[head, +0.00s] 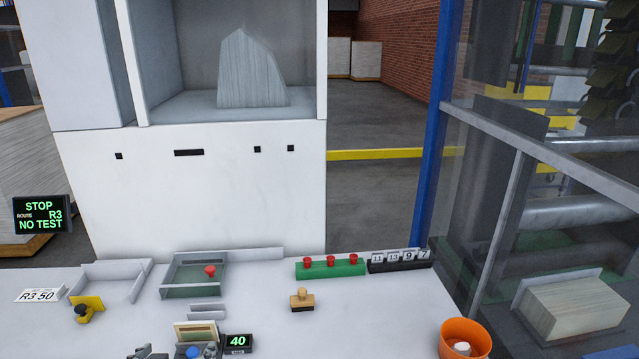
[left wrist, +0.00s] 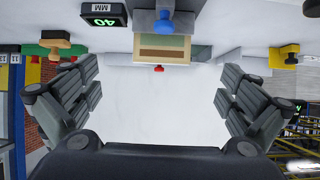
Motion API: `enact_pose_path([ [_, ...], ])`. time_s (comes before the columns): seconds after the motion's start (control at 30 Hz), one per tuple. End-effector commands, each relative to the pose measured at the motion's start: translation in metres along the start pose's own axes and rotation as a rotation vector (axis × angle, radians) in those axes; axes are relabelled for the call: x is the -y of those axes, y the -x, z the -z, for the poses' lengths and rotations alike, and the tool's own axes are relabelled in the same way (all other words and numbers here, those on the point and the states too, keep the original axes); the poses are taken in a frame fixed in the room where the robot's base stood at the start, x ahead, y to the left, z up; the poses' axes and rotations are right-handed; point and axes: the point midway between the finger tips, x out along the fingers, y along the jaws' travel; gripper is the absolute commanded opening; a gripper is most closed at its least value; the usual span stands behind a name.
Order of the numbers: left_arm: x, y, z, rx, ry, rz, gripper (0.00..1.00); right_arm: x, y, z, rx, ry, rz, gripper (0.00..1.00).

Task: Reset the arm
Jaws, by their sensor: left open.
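My left gripper (head: 178,353) shows only its fingertips at the bottom edge of the head view, over the front of the white table (head: 380,310). In the left wrist view the left gripper (left wrist: 160,90) has its two fingers spread wide apart, with bare white surface between them and nothing held. A blue-handled object (head: 193,352) and a small framed card holder (head: 196,332) are close by its fingertips in the head view. The card holder also shows in the left wrist view (left wrist: 161,48), beyond the fingers. My right gripper is not in view.
A black display reading 40 (head: 238,342), a wooden stamp (head: 302,299), a green block with red knobs (head: 330,267), a grey tray (head: 194,291) and an orange cup (head: 463,338) stand on the table. The table's middle right is mostly clear.

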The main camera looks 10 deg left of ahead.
Motion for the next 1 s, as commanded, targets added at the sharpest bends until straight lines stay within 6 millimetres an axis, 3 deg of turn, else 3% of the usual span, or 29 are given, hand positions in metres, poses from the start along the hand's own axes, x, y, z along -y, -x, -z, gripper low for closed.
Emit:
enact_pose_path([
  [0.2, -0.037, 0.052, -0.097, 0.287, -0.114, -0.044, 1.00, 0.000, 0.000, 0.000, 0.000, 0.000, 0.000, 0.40],
  [0.3, -0.052, 0.081, -0.133, 0.412, -0.174, -0.082, 1.00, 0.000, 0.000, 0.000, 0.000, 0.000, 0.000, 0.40],
  [0.4, -0.065, 0.111, -0.161, 0.519, -0.226, -0.126, 1.00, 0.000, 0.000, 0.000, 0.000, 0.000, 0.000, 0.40],
  [0.63, -0.089, 0.177, -0.207, 0.723, -0.325, -0.248, 1.00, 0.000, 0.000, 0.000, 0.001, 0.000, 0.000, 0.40],
  [0.87, -0.092, 0.132, -0.252, 0.736, -0.331, -0.240, 1.00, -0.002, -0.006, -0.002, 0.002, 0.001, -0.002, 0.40],
  [1.0, -0.095, 0.108, -0.287, 0.752, -0.333, -0.241, 1.00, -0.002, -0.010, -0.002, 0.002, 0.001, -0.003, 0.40],
])
